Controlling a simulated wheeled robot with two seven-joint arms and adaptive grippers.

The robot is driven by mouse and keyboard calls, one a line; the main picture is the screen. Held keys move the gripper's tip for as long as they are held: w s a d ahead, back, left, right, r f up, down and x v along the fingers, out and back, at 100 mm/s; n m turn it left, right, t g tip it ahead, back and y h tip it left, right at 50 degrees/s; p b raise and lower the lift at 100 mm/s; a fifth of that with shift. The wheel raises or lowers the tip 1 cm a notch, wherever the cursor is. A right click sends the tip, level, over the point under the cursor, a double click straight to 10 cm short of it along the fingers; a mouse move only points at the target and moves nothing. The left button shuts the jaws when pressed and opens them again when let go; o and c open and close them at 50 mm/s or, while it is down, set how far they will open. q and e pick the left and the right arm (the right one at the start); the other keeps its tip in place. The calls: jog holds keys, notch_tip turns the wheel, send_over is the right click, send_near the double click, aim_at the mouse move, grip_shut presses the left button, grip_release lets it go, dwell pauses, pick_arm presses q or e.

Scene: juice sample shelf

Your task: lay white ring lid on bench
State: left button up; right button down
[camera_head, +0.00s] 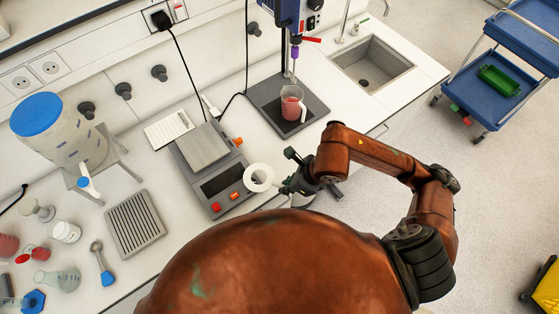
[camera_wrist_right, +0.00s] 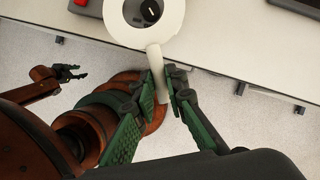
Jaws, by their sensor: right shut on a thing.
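The white ring lid (camera_head: 259,178) is a flat ring with a short handle. My right gripper (camera_head: 290,178) is shut on that handle and holds the lid out toward the back at the bench's front side. In the right wrist view the ring (camera_wrist_right: 122,22) is partly cut off at the top. The handle lies between the green-backed fingers (camera_wrist_right: 163,85), and a dark thing shows in the hole. The white bench (camera_head: 180,235) lies beyond the gripper. I cannot tell the lid's exact height above it. My left gripper (camera_wrist_right: 72,73) shows small in the wrist view, its fingers apart and empty.
A scale (camera_head: 215,172) with red buttons stands just left of the lid. A stirrer base (camera_head: 270,108) carries a jug of red juice (camera_head: 292,103). A slatted grey rack (camera_head: 134,222) and glassware lie left. Bare bench shows between rack and scale.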

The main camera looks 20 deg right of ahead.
jog(key=shift+r+m+t, duration=0.3)
jog(key=shift+m, duration=0.4)
jog(key=w+d+f+p, duration=0.2)
jog(key=w+d+f, duration=0.2)
jog(key=w, duration=0.3)
send_over(289, 167)
jog(key=s, duration=0.2)
jog(key=f, duration=0.4)
jog(key=shift+d+f, duration=0.3)
jog(key=shift+w+d+f, duration=0.2)
jog(key=shift+w+f, duration=0.2)
jog(key=shift+f, duration=0.25)
notch_tip(289, 167, down, 2)
jog(key=shift+f+p, duration=0.15)
jog(key=shift+p, duration=0.6)
pick_arm(q)
jog(key=r, duration=0.1)
jog(key=s+r, duration=0.1)
jog(key=r, duration=0.1)
jog(key=shift+a+r, duration=0.15)
jog(key=shift+r, duration=0.15)
pick_arm(e)
jog(key=shift+f, duration=0.4)
jog(key=c, duration=1.9)
grip_release()
jog(key=shift+c, duration=0.2)
pick_arm(q)
jog(key=shift+s, duration=0.1)
pick_arm(e)
jog(key=shift+d+r, duration=0.1)
